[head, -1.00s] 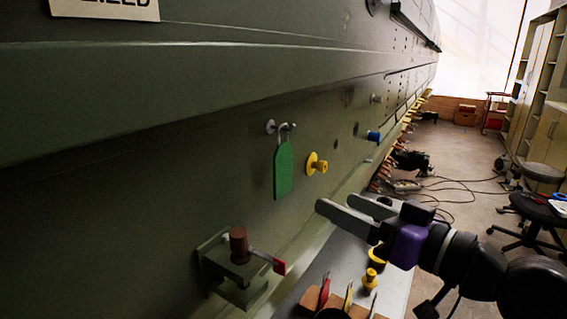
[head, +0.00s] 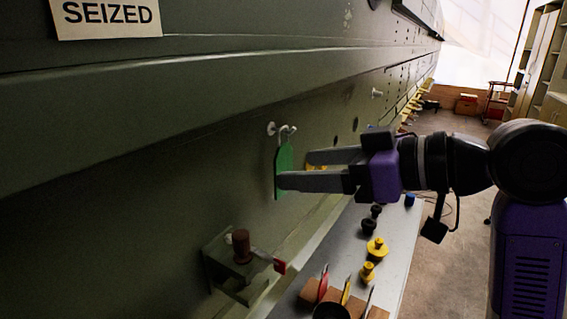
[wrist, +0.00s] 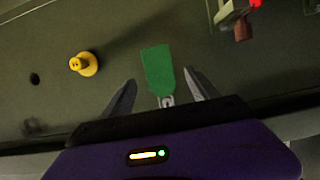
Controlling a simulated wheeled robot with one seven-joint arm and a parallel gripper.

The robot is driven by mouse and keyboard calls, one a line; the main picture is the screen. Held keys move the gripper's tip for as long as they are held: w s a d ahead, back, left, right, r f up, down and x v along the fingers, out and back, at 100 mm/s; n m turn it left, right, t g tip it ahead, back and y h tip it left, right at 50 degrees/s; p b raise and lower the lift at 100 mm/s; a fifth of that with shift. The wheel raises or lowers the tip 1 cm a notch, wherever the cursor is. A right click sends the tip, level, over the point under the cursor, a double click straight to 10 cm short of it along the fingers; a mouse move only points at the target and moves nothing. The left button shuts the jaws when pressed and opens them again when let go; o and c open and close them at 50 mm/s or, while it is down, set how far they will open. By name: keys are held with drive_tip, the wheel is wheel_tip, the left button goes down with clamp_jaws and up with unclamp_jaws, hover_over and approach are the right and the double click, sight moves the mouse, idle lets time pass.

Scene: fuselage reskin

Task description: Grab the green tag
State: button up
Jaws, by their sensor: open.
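The green tag (head: 284,168) hangs from a hook (head: 282,130) on the dark green fuselage side in the head view. My gripper (head: 292,170) is open, its fingers pointing at the fuselage. One finger overlaps the tag's right edge in the head view. In the wrist view the tag (wrist: 158,70) lies ahead of and between the two fingertips (wrist: 160,86), with the hook end toward my gripper. I cannot tell whether a finger touches it.
A yellow knob (wrist: 84,64) sits on the fuselage beside the tag. A bracket with a brown knob and red-tipped lever (head: 240,250) is below. A grey shelf (head: 335,250) holds several yellow and black knobs and a wooden block with tools. A "SEIZED" sign (head: 108,14) is at upper left.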

sight(283, 162)
drive_tip(key=shift+x, duration=1.3)
drive_tip(key=c, duration=1.4)
